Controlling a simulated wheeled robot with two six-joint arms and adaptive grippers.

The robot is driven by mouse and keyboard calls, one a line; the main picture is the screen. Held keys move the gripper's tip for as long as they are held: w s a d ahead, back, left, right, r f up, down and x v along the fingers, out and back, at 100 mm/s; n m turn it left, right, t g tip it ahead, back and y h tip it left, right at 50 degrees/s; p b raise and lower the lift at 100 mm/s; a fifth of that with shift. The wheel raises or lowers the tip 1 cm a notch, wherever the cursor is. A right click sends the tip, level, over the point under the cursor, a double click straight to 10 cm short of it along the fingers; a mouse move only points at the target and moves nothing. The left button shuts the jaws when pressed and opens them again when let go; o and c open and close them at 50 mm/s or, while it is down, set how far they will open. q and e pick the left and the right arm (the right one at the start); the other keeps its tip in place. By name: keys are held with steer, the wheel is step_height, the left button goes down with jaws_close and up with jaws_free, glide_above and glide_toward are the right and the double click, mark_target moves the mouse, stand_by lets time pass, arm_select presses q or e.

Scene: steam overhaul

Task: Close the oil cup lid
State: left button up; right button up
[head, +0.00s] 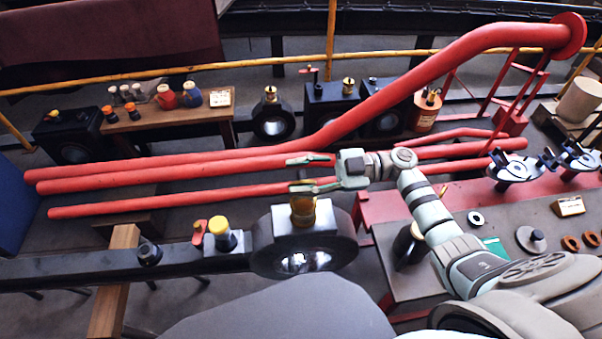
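A brass oil cup (303,213) stands upright on top of the black round rod end (268,252), in the lower middle of the head view. My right gripper (310,173) reaches in from the right and is above the cup. Its two fingers are spread apart with nothing between them. The lower finger overlaps the top of the cup in the picture, so I cannot tell whether it touches, or how the lid stands. My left gripper is not in view.
A yellow-capped fitting (219,234) and a red lever (200,230) stand on the black rod (100,268) to the left. Long red pipes (150,201) run behind the gripper. A grey-topped bench (480,238) with loose parts is at right.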

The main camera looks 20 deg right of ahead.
jaws_close()
steer(key=shift+s+n, duration=0.35)
steer(key=shift+n, duration=0.55)
steer(key=shift+s+a+n, duration=0.1)
steer(key=shift+s+n, duration=0.15)
steer(key=shift+n, duration=0.25)
steer(key=shift+s+a+f+n+b, duration=0.15)
steer(key=shift+s+n+b, duration=0.15)
steer(key=shift+n, duration=0.35)
steer(key=shift+s+f+n+b, duration=0.15)
steer(key=shift+n+b, duration=0.25)
steer(key=shift+n, duration=0.25)
steer(key=shift+s+n+b, duration=0.2)
steer(key=shift+n+b, duration=0.1)
steer(key=shift+n, duration=0.4)
stand_by(0.6)
